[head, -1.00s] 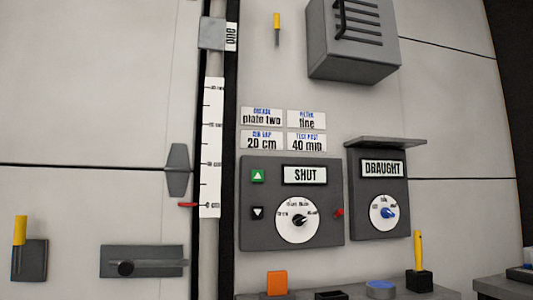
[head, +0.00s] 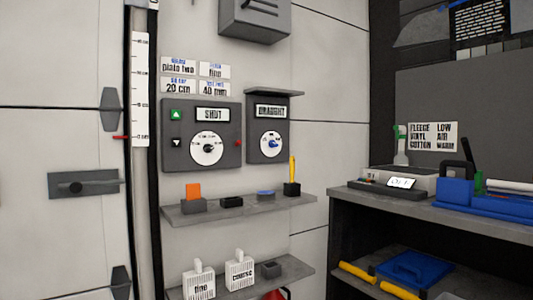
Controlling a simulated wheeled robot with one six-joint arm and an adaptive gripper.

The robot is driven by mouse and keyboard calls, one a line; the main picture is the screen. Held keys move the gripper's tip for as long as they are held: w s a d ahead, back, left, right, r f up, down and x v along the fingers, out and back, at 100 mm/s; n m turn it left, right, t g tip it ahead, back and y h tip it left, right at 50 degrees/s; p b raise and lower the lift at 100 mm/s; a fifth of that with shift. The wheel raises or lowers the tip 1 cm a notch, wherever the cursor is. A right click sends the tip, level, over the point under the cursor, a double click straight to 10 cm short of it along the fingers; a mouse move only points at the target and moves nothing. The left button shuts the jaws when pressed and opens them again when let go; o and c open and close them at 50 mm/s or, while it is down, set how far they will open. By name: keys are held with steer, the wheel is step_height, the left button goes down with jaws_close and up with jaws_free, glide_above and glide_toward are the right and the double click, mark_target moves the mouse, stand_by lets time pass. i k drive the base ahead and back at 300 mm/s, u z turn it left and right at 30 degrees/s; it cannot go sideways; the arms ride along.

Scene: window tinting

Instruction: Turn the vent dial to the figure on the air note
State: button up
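The air note (head: 178,87) is a small white label in the lower left of a group of notes, and it reads 20 cm. Below it is a grey panel (head: 228,160) with a display (head: 213,115) reading SHUT. My gripper is not in view.
Right of the panel is a DRAUGHT box (head: 283,150) with a blue-knobbed dial (head: 270,145) under a small hood. A shelf (head: 235,211) with several small items juts out below. A dark workbench (head: 480,222) stands at the right, holding a blue caddy (head: 490,200).

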mark_target(208, 148)
steer(key=u, duration=1.05)
steer(key=i, duration=0.9)
steer(key=u, duration=0.35)
